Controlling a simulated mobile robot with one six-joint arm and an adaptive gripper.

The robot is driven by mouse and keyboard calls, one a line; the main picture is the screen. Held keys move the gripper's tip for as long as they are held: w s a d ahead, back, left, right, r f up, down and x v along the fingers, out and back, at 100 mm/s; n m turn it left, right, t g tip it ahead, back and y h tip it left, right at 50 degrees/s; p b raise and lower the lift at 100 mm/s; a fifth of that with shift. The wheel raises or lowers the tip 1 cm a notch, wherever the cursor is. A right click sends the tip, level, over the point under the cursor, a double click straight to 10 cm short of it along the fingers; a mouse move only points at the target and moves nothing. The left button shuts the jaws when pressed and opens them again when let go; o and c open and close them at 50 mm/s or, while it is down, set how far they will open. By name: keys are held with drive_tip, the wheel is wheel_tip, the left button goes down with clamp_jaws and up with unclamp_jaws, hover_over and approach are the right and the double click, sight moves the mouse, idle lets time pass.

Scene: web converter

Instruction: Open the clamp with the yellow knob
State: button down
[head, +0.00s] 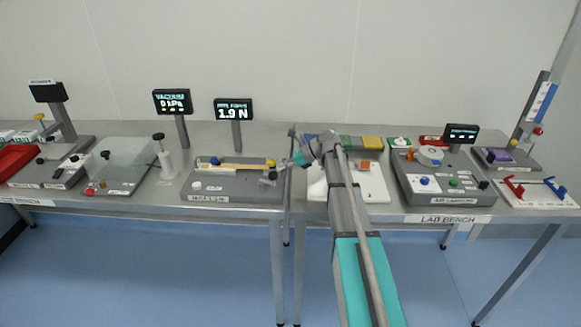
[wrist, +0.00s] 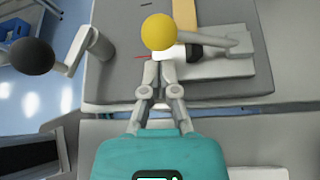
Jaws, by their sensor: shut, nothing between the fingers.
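The yellow knob (head: 271,163) is a small ball at the right end of the grey fixture plate (head: 232,187). In the wrist view the yellow knob (wrist: 158,31) sits just beyond my fingertips, and I cannot tell whether they touch it. A grey clamp lever (wrist: 222,41) lies to the right of the knob on a grey block. My gripper (wrist: 159,62) is shut and empty, with its fingers close together. In the head view my gripper (head: 293,161) is at the right edge of the fixture, small and partly unclear.
A black knob (wrist: 33,57) on a grey crank stands left of my gripper. A yellowish strip (wrist: 185,14) runs on the plate past the clamp. A display (head: 233,110) behind the fixture reads 1.9 N. Other bench devices stand on both sides.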

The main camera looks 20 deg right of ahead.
drive_tip(key=shift+b+x, duration=0.3)
drive_tip(key=shift+x, duration=0.65)
drive_tip(key=shift+a+r, duration=0.15)
drive_tip(key=shift+a, duration=0.1)
drive_tip(key=shift+r, duration=0.1)
drive_tip(key=shift+d+r, duration=0.1)
drive_tip(key=shift+d, duration=0.2)
